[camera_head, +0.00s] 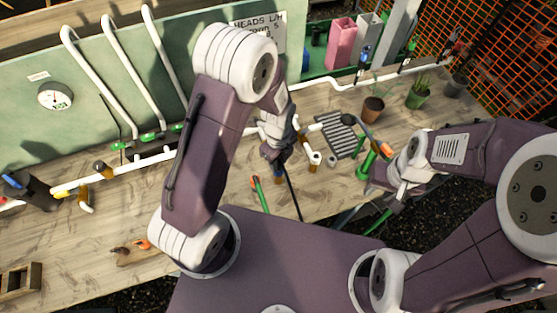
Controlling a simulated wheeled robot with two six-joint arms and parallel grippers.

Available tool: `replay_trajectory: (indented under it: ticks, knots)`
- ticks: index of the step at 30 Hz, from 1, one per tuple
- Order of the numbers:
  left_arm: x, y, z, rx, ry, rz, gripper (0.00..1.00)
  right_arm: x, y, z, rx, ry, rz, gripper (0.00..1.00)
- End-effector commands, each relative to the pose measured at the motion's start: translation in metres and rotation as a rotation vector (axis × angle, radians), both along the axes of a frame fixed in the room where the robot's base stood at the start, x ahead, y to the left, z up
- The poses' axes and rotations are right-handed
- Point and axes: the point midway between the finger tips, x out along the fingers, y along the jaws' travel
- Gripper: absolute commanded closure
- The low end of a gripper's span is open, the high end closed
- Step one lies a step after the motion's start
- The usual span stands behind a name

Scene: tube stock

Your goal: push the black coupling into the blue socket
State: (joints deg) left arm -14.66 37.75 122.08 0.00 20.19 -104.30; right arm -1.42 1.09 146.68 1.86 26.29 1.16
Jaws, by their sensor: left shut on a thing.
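My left gripper (277,152) is above the middle of the bench, partly covered by its own arm. It is shut, and a thin dark rod (292,194) runs from it toward the front edge; the grip itself is hidden. A small blue piece (278,175) shows just below the gripper; I cannot tell if it is the blue socket. A black round piece (348,120) sits by the grey ribbed rack; I cannot tell if it is the black coupling. My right gripper (386,190) is at the bench's front right, beside green pieces (366,167); its fingers are unclear.
White pipes (125,65) rise along the green back panel (85,60) with a gauge (55,96). Brass and white fittings (312,158) lie right of my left gripper. Potted plants (373,110) stand at the back right. The bench's front left has an orange-handled tool (140,244) and free room.

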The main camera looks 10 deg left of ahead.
Motion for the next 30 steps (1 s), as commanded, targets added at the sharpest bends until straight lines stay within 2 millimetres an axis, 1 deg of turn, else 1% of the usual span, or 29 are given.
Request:
replay_trajectory:
  ticks: [6, 17, 30]
  knots:
    - [0.001, -0.001, -0.007, 0.0, 0.0, 0.0, 1.0, 0.0, 0.0, -0.005, 0.0, 0.0, 0.0, 0.64]
    - [0.001, -0.001, -0.008, 0.0, 0.0, 0.0, 1.0, 0.0, 0.0, -0.005, 0.0, 0.0, 0.0, 0.64]
    - [0.0, 0.0, -0.018, 0.0, 0.0, 0.0, 1.0, 0.0, 0.0, -0.012, 0.0, 0.0, 0.0, 0.64]
